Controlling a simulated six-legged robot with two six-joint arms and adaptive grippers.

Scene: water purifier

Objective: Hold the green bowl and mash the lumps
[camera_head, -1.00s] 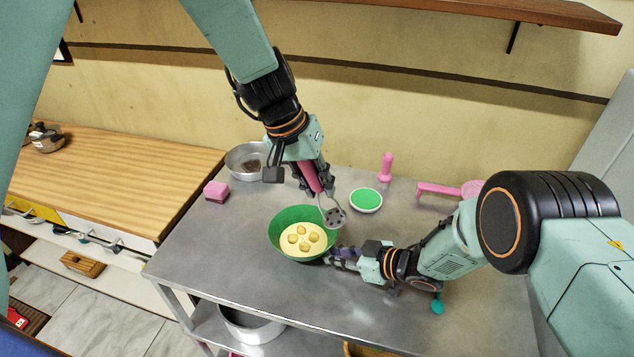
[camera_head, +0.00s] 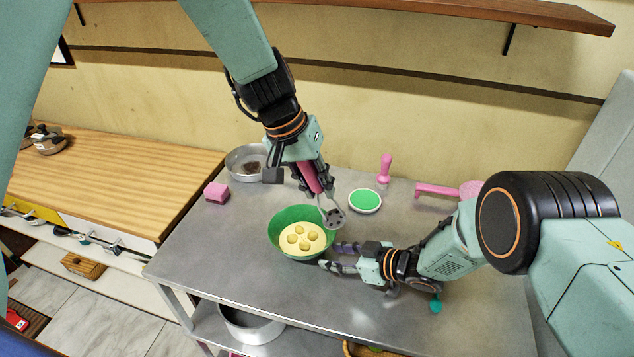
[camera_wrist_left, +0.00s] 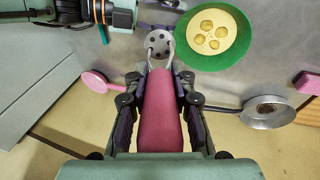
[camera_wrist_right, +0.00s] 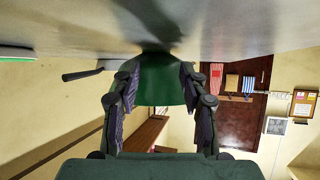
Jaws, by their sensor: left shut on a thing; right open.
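The green bowl (camera_head: 284,220) stands upright on the metal table and holds pale yellow mash with several rounded lumps (camera_head: 303,238). My left gripper (camera_head: 318,185) is shut on the pink handle of a masher (camera_wrist_left: 160,115). The masher's perforated metal head (camera_head: 334,217) hangs by the bowl's right rim, outside the mash. My right gripper (camera_head: 333,256) is open at the bowl's lower right side, its fingers spread. In the right wrist view the bowl (camera_wrist_right: 158,85) shows between the fingers; whether they touch it I cannot tell.
A green-topped white dish (camera_head: 365,201), an upright pink tool (camera_head: 385,170) and a pink long-handled utensil (camera_head: 440,190) lie behind and right. A pink block (camera_head: 216,193) and a metal pan (camera_head: 246,162) are at the back left. The table's front left is clear.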

